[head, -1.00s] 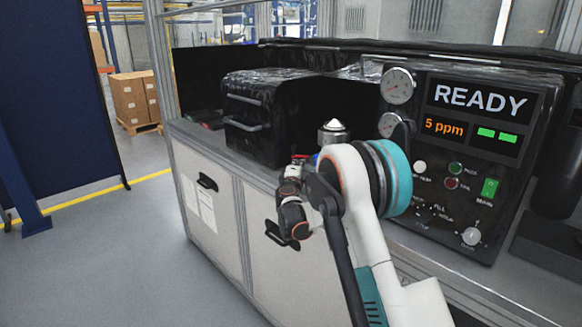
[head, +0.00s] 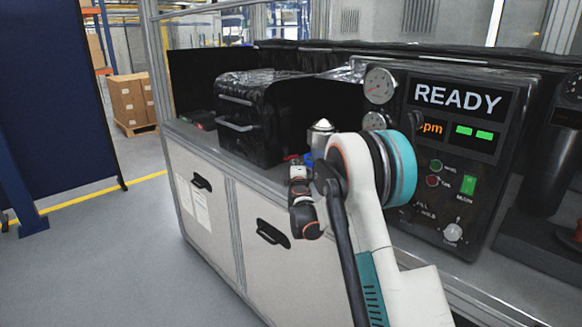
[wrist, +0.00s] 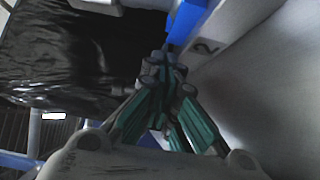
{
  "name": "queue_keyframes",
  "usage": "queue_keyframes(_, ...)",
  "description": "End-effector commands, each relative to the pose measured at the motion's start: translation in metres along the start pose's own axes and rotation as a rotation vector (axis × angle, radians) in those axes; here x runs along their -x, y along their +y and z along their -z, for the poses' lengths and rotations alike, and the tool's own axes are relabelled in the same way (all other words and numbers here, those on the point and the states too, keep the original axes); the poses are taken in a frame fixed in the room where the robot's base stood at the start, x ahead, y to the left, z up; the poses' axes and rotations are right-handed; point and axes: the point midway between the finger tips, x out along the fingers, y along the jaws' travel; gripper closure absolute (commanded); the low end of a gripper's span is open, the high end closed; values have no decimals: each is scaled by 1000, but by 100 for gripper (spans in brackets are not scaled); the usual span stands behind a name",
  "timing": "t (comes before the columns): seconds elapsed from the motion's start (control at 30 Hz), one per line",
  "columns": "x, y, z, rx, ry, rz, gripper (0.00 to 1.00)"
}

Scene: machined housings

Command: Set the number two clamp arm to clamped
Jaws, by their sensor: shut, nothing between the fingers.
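In the wrist view, my gripper (wrist: 168,68) has its teal fingers drawn together, with nothing between them. Its tips are close to a blue bar (wrist: 186,20) at the top, which looks like part of the clamp arm; I cannot tell whether they touch. A pale surface marked "2" (wrist: 205,47) lies just right of the bar. In the head view, a small blue part (head: 308,158) and a red part show by a metal domed piece (head: 321,134), partly behind my arm. My fingers cannot be made out there. The clamp arm's full shape and position are hidden.
A black-wrapped box with handles (head: 250,115) stands on the bench left of the domed piece. A control panel (head: 455,150) reading READY, with gauges, stands to the right. Cabinet doors (head: 262,232) form the bench front. Open floor (head: 110,250) lies left.

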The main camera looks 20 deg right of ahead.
Motion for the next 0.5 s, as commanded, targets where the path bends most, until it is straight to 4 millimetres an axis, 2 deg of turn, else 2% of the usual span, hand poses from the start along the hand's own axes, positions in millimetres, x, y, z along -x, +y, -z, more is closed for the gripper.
queue_keyframes(0.5, -1, 0, -11, 0, 1, 0, 100)
